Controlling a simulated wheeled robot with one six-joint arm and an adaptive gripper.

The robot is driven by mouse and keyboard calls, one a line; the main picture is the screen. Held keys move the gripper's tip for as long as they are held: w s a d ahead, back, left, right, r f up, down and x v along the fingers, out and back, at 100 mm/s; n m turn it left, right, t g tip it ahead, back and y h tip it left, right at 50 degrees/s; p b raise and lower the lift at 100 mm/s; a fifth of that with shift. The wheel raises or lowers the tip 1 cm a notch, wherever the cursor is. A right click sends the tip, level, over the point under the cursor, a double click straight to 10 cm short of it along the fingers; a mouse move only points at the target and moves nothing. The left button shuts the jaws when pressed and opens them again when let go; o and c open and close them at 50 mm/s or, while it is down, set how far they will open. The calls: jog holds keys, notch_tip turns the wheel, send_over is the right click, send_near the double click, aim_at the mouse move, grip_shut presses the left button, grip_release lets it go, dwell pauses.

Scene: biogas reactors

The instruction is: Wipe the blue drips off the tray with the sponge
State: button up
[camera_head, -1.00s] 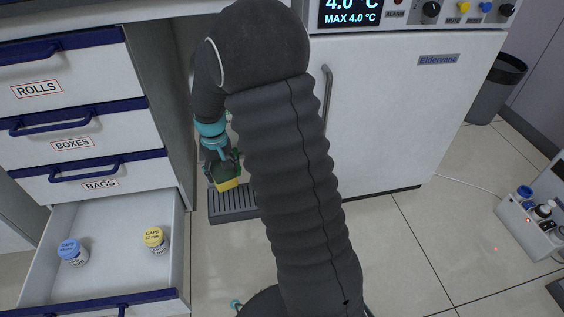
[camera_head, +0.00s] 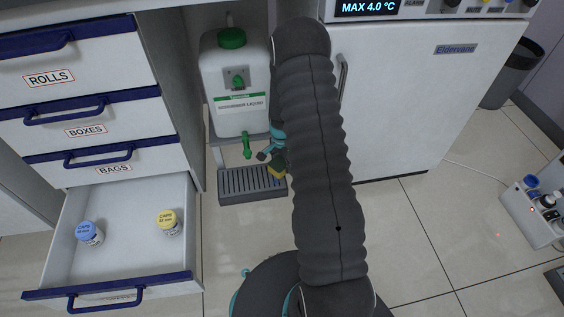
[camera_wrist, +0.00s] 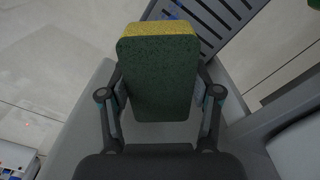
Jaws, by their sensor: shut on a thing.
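A sponge (camera_wrist: 157,75), green with a yellow layer, is held between the two fingers of my gripper (camera_wrist: 160,105) in the wrist view. In the head view the sponge (camera_head: 278,171) is a small patch over the right end of the grey slotted tray (camera_head: 237,199), partly hidden by my arm. The tray (camera_wrist: 212,22) also shows at the top right of the wrist view, beyond the sponge. I cannot tell whether the sponge touches the tray.
A white canister (camera_head: 232,110) with a green cap stands on a shelf above the tray, its green tap (camera_head: 247,146) hanging over the tray. An open drawer (camera_head: 125,240) with two capped jars is at the left. The white cabinet (camera_head: 395,110) is at the right.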

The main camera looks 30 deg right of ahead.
jog(key=shift+d+f+m, duration=0.3)
jog(key=shift+f+m, duration=0.2)
jog(key=shift+f, duration=0.25)
jog(key=b, duration=0.3)
send_over(283, 182)
jog(key=shift+f, duration=2.85)
jog(key=shift+f+b, duration=0.5)
jog(key=shift+f, duration=0.5)
jog(key=shift+w+a+f, duration=0.1)
jog(key=shift+w+a, duration=0.25)
jog(key=shift+a, duration=0.8)
jog(key=shift+w+a+r, duration=0.1)
jog(key=shift+w+a, duration=0.2)
jog(key=shift+a, duration=0.8)
jog(key=shift+w+a+f, duration=0.1)
jog(key=shift+w+a, duration=0.25)
jog(key=shift+a, duration=0.8)
jog(key=shift+s+d, duration=0.25)
jog(key=shift+d, duration=0.65)
jog(key=shift+s+d, duration=0.25)
jog(key=shift+d, duration=0.65)
jog(key=shift+s+d, duration=0.25)
jog(key=shift+d, duration=0.6)
jog(key=shift+s+d, duration=0.25)
jog(key=shift+d, duration=0.55)
